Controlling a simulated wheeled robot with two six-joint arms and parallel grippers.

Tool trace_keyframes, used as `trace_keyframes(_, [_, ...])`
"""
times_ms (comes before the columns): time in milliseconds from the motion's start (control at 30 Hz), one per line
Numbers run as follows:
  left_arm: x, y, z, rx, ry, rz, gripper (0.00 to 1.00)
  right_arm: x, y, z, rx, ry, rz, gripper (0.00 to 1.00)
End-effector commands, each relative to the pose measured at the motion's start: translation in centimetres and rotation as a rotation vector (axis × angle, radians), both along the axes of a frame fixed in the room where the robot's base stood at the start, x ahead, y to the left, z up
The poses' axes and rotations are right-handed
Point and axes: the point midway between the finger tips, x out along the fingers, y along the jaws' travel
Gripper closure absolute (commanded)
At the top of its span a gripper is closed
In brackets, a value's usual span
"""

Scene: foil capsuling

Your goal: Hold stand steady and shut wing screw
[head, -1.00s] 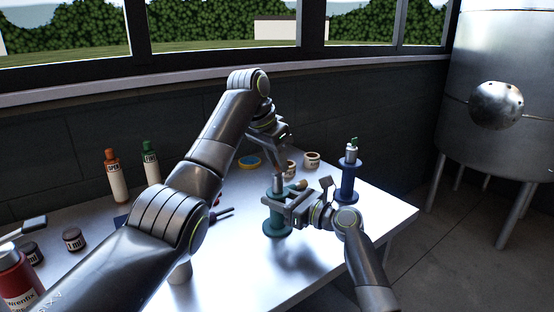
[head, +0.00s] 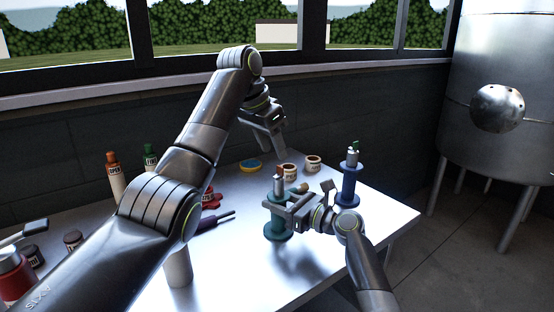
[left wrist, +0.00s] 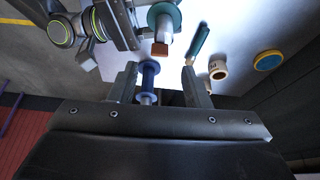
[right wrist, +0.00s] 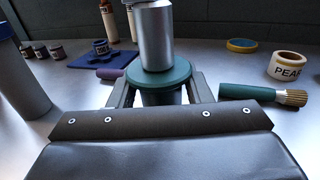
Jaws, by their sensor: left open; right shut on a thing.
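The teal stand (head: 277,228) is upright on the table, with a silver cylinder topped by a small red-brown piece (head: 279,170), probably the wing screw. In the left wrist view, that red-brown piece (left wrist: 160,49) shows at the teal stand's end. My right gripper (head: 278,205) is shut around the teal stand's neck below its upper flange; the right wrist view shows the flange (right wrist: 160,78) between the fingers. My left gripper (head: 274,148) is open and empty, above and behind the stand, apart from it. A blue stand (head: 348,182) with a green top piece stands to the right.
Two labelled jars (head: 313,163) and a yellow-blue disc (head: 250,165) lie behind the stand. A green-handled brush (right wrist: 262,93) lies close to it in the right wrist view. Bottles (head: 115,175) stand at left. The table's right edge is near the blue stand.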

Motion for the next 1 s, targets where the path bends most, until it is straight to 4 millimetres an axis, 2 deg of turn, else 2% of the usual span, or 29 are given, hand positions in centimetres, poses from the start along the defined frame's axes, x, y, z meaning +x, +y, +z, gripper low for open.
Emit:
trace_keyframes(100, [-0.6,0.8,2.5,0.0,-0.002,0.002,0.56,0.0,0.0,0.0,0.0,0.0,0.0,0.93])
trace_keyframes(300, [-1.4,1.7,5.3,0.0,-0.001,0.0,0.56,0.0,0.0,0.0,0.0,0.0,0.0,0.93])
trace_keyframes(500, [-1.7,2.0,6.2,0.0,0.002,0.001,0.56,0.0,0.0,0.0,0.0,0.0,0.0,0.93])
trace_keyframes(800, [-1.7,2.0,6.2,0.0,0.002,0.001,0.56,0.0,0.0,0.0,0.0,0.0,0.0,0.93])
trace_keyframes(833, [-1.7,2.0,6.2,0.0,0.002,0.001,0.56,0.0,0.0,0.0,0.0,0.0,0.0,0.54])
trace_keyframes(1000, [-1.7,2.0,6.1,0.0,0.002,0.001,0.56,0.0,0.0,0.0,0.0,0.0,0.0,0.32])
